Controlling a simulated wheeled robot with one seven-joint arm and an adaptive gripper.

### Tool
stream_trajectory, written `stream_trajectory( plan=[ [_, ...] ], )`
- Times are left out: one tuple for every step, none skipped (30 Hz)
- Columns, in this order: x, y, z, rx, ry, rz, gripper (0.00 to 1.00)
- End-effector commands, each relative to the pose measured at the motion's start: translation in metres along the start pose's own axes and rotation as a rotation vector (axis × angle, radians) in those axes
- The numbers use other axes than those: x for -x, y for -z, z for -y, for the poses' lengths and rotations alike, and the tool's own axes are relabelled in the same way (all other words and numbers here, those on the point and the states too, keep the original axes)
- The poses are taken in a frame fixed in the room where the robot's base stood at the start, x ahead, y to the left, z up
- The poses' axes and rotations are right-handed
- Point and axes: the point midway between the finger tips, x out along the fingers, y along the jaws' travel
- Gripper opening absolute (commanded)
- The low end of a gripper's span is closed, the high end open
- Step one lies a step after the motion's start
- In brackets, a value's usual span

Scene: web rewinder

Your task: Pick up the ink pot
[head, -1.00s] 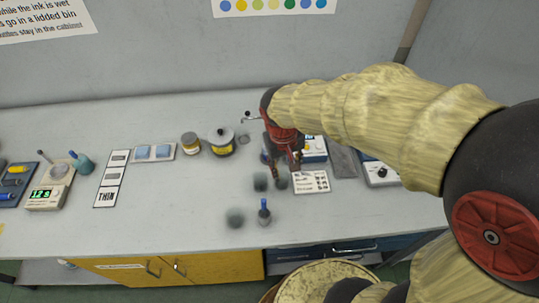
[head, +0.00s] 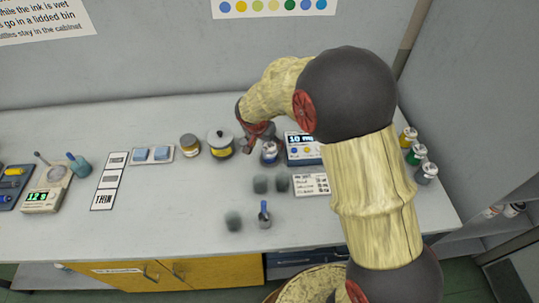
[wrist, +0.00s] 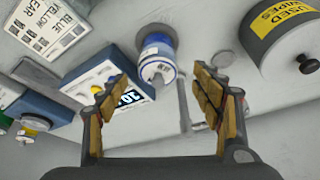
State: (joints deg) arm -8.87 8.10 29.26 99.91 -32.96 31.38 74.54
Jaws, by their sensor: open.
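My gripper (head: 260,133) is over the back of the bench, close to the pot. In the wrist view my gripper (wrist: 160,92) has its two ridged yellow-brown fingers spread wide, with nothing held between them. Whether the fingers touch the pot is not clear.
A lidded used-wipes bin (head: 220,145) and an amber jar (head: 190,144) stand left of the gripper. The display box (head: 303,148) is close on the right. Grey cups (head: 261,184) and a brush holder (head: 264,216) stand in front. Yellow, green and grey pots line the right.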

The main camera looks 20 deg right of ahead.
Motion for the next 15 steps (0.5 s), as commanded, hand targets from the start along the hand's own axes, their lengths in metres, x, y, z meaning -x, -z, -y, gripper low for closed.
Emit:
stream_trajectory(
  plan=[
    [-0.008,-0.001,-0.001,0.000,-0.002,0.002,0.66],
    [-0.010,-0.001,-0.001,0.001,-0.001,0.002,0.66],
    [-0.013,-0.001,0.000,0.001,-0.001,0.001,0.66],
    [-0.014,-0.001,0.000,0.001,0.000,0.001,0.66],
    [-0.016,-0.001,-0.001,0.002,0.000,0.001,0.66],
    [-0.019,-0.002,-0.001,0.002,0.000,0.001,0.66],
    [-0.022,-0.003,-0.001,0.002,-0.001,0.001,0.66],
    [-0.026,-0.003,-0.002,0.002,-0.001,0.001,0.66],
    [-0.032,-0.004,-0.002,0.002,-0.002,0.002,0.66],
    [-0.036,-0.005,-0.003,0.002,-0.003,0.003,0.66],
    [-0.041,-0.006,-0.003,0.002,-0.002,0.003,0.66],
    [-0.048,-0.007,-0.003,0.003,-0.002,0.003,0.66],
    [-0.052,-0.006,-0.003,0.003,-0.002,0.002,0.66],
    [-0.056,-0.006,-0.003,0.003,-0.002,0.002,0.66],
    [-0.060,-0.006,-0.003,0.003,-0.002,0.002,0.66]
  ],
)
